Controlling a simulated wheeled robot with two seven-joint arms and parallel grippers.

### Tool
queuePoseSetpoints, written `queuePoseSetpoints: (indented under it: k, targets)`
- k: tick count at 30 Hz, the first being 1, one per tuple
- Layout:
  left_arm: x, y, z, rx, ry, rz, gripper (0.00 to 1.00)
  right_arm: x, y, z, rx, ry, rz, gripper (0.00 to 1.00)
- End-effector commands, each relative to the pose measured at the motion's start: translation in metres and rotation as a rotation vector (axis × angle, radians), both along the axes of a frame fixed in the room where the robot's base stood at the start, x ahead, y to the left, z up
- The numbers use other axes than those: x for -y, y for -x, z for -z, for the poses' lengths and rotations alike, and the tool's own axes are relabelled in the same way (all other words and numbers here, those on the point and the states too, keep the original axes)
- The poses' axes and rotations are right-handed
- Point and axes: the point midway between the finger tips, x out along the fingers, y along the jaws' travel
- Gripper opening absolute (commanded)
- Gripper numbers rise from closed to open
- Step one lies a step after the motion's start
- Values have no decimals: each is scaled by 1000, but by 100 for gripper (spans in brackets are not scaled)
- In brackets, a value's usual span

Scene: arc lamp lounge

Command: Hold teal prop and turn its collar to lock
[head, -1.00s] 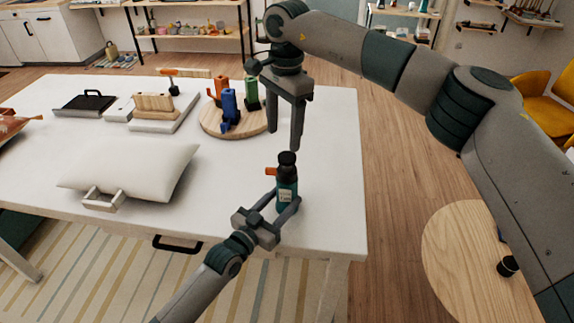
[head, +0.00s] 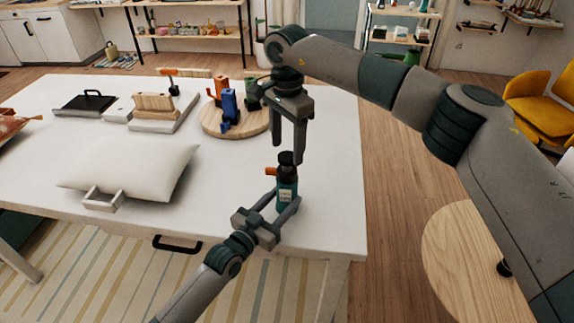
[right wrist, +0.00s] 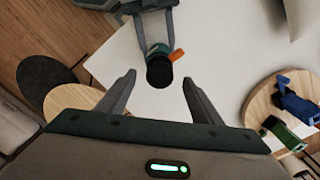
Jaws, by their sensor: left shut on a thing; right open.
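The teal prop (head: 287,194) stands upright near the right front of the white table, with a pale label, a black top (head: 286,162) and an orange tab (head: 270,171) pointing left. My left gripper (head: 286,207) is shut on its teal body from the front. My right gripper (head: 287,157) points down with open, empty fingers just above and around the level of the black top. In the right wrist view the black top (right wrist: 160,73) lies ahead between the two fingers, and the orange tab (right wrist: 177,55) sticks out to the right. Which part is the collar is unclear.
A round wooden board (head: 245,131) with blue, orange and green pieces stands behind. A white pillow (head: 140,166) lies left, with a tray (head: 155,124) and a wooden block beyond. The white table (head: 225,205) is clear around the prop. A round wooden table (head: 460,255) stands right.

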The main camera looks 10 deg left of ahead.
Motion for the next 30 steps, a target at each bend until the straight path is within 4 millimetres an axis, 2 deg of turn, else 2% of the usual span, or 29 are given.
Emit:
queuePoseSetpoints:
  k: [1,6,12,18,26,30]
  targets:
    - [0,0,-2,3,1,0,6,0,0,10,-3,1,0,60]
    - [0,0,-2,3,1,0,6,0,0,38,-2,1,0,60]
    - [0,0,-2,3,1,0,6,0,0,61,0,0,0,60]
    - [0,0,-2,3,1,0,6,0,0,70,-1,1,0,60]
    - [0,0,-2,3,1,0,6,0,0,70,0,0,0,60]
    - [0,0,-2,3,1,0,6,0,0,70,0,0,0,26]
